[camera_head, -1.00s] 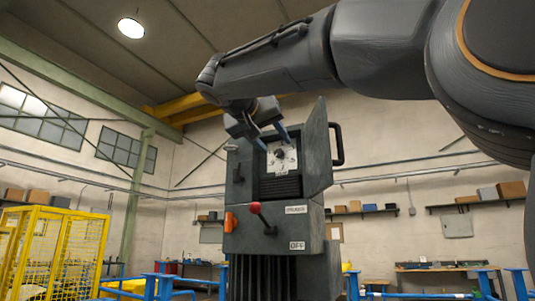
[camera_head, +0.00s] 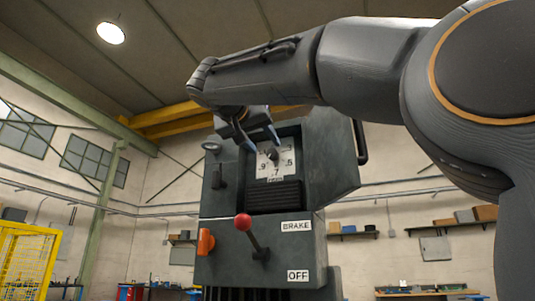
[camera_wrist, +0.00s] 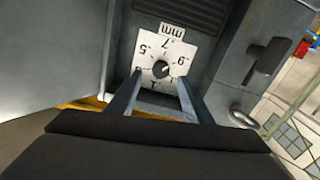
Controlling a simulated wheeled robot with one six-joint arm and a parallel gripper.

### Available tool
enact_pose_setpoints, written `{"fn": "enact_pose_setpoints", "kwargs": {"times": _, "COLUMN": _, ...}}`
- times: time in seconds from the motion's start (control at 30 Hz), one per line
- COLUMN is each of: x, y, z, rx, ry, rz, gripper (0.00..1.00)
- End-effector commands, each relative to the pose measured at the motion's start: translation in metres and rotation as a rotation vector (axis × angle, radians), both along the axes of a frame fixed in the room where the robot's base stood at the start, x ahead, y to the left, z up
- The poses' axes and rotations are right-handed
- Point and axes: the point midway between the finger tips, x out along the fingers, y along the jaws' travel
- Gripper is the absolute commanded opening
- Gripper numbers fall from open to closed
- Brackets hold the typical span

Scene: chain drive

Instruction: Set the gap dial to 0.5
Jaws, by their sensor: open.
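The gap dial is a dark round knob (camera_wrist: 160,69) on a white plate (camera_head: 276,171) marked .5, .7, .9 and mm, set in a recess of the grey machine cabinet. In the wrist view the plate (camera_wrist: 166,45) appears upside down. A small light mark shows on the knob, but I cannot tell its exact reading. My gripper (camera_head: 261,143) is open in front of the plate's upper part. In the wrist view its two fingers (camera_wrist: 160,77) lie on either side of the knob; I cannot tell whether they touch it. The plate's far edge is partly hidden.
The cabinet's open door (camera_head: 331,155) stands to the right of the recess. A red-knobbed brake lever (camera_head: 243,222) sticks out below, with an orange switch (camera_head: 205,242) to its left. A dark handle (camera_head: 217,177) sits left of the dial.

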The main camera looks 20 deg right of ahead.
Motion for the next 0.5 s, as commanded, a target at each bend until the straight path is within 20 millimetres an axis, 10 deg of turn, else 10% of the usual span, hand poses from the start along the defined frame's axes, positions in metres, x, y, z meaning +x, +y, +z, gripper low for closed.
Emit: {"fn": "enact_pose_setpoints", "kwargs": {"times": 0.5, "x": 0.050, "y": -0.035, "z": 0.000, "rx": -0.001, "ry": 0.001, "rz": 0.002, "gripper": 0.46}}
